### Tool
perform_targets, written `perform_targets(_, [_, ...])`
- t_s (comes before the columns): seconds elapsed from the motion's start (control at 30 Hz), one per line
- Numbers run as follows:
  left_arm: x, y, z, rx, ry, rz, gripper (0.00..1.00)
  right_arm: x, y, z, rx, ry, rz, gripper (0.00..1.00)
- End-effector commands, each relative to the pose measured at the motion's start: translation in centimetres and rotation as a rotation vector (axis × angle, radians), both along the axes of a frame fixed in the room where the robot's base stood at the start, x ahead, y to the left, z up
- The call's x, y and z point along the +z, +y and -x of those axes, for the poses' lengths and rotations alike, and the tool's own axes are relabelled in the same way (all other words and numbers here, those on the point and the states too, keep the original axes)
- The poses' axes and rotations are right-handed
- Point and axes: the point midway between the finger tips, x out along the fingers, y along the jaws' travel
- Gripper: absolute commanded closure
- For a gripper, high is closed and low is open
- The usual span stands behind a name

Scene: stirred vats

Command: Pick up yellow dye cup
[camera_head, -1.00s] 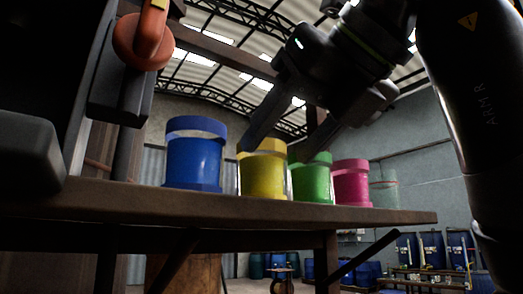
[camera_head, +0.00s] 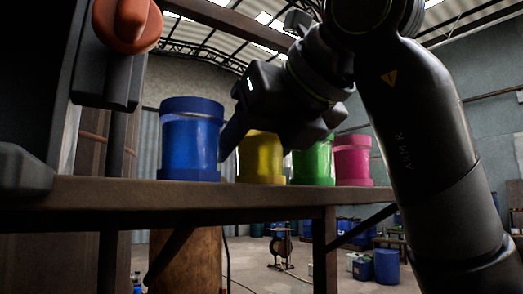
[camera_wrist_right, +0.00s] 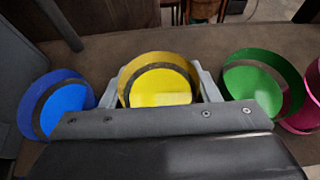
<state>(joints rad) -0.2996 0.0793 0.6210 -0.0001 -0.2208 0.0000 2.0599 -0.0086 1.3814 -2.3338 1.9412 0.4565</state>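The yellow dye cup (camera_head: 261,160) stands upright on the brown table, between the blue and green cups. My right gripper (camera_head: 270,145) has come down from above, and its dark fingers hide part of the cup's top. In the right wrist view, the yellow cup (camera_wrist_right: 160,84) lies between the two grey fingers (camera_wrist_right: 158,90), one on each side, close to its rim. The gripper looks open around the cup; I cannot tell whether either finger touches it. My left gripper is not in view.
The blue cup (camera_head: 190,145) is close on the left; the green cup (camera_head: 313,162) and pink cup (camera_head: 352,160) are on the right. A dark fixture with an orange knob (camera_head: 125,24) stands at far left. The table edge (camera_head: 250,197) runs along the front.

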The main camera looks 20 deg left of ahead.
Motion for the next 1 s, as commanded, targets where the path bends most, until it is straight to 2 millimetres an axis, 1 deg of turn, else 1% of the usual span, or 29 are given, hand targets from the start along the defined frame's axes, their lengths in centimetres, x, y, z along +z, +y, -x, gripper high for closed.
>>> perform_targets(0.03, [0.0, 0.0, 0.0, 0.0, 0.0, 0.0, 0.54, 0.0, 0.0, 0.0, 0.0, 0.0, 0.0, 0.55])
perform_targets(0.17, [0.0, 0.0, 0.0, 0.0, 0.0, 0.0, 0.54, 0.0, 0.0, 0.0, 0.0, 0.0, 0.0, 0.72])
perform_targets(0.43, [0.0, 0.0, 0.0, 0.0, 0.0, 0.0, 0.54, 0.1, 0.0, 0.0, -0.001, -0.001, -0.001, 0.72])
perform_targets(0.57, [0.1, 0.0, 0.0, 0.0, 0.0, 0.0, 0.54, 0.7, 0.0, 0.0, -0.002, -0.001, 0.0, 0.72])
perform_targets(0.77, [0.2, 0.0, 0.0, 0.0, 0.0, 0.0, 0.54, 2.6, 0.0, 0.1, -0.001, -0.001, -0.001, 0.72])
perform_targets(1.0, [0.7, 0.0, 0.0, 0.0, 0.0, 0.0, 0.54, 5.8, -0.1, 0.1, -0.002, -0.001, -0.001, 0.72])
